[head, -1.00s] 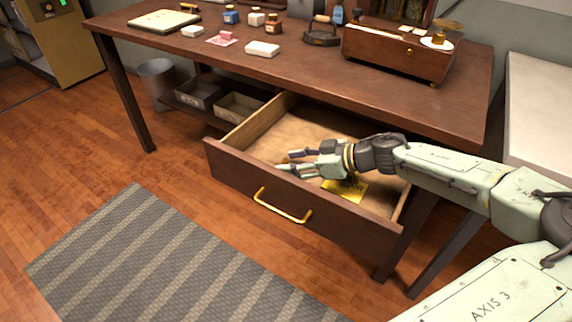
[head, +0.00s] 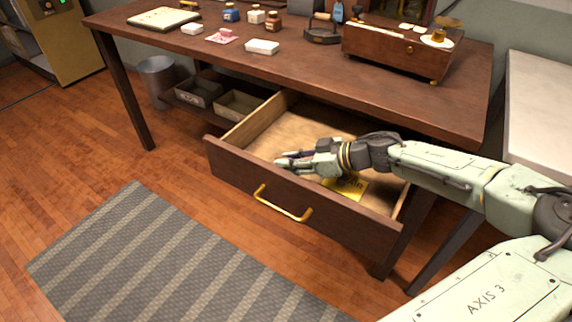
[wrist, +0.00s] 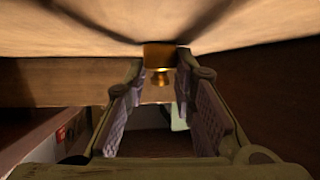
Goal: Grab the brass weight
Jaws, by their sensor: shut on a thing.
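The brass weight (wrist: 158,57) shows in the wrist view as a small gold block with a narrower knob, between my two fingertips. My gripper (wrist: 161,82) is shut on it, with a ridged pad at each side. In the head view my gripper (head: 290,163) is inside the open drawer (head: 294,211), low behind its front panel. The weight cannot be made out there, hidden by the fingers and the panel.
A yellow card (head: 345,187) lies in the drawer under my wrist. The drawer front with its brass handle (head: 283,203) stands close before the fingers. The desk top (head: 300,72) overhangs the drawer's back. A striped rug (head: 165,260) covers the floor in front.

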